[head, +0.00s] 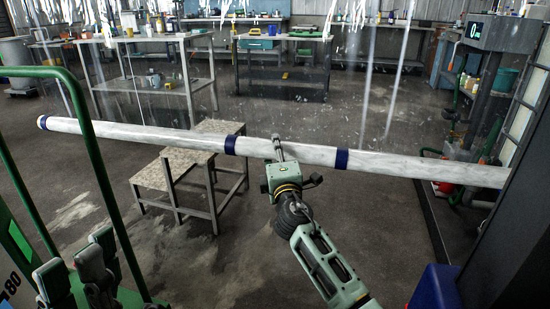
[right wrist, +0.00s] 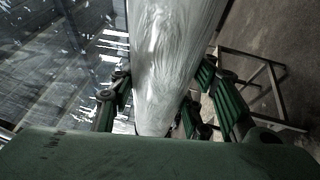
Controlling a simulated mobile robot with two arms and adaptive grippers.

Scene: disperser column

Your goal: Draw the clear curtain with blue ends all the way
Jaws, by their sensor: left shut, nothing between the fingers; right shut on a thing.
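A long roll of clear sheeting (head: 190,138) with dark blue bands (head: 229,145) spans the head view, a blue ring at its left end. It slopes slightly down to the right, where a dark post hides its end. My right gripper (head: 279,148) is shut on the roll between two blue bands. The right wrist view shows the roll (right wrist: 165,60) between my gripper's fingers (right wrist: 155,108). Clear curtain sheeting (head: 375,60) with white streaks hangs above. My left gripper (head: 95,262) is at the lower left, shut and empty, well apart from the roll.
A stepped metal stand (head: 205,150) stands behind the roll. A green tube rail (head: 90,140) rises at the left. Workbenches (head: 150,45) with tools line the back. A dark post (head: 515,240) and a blue box (head: 437,288) are at the right. Floor between is open.

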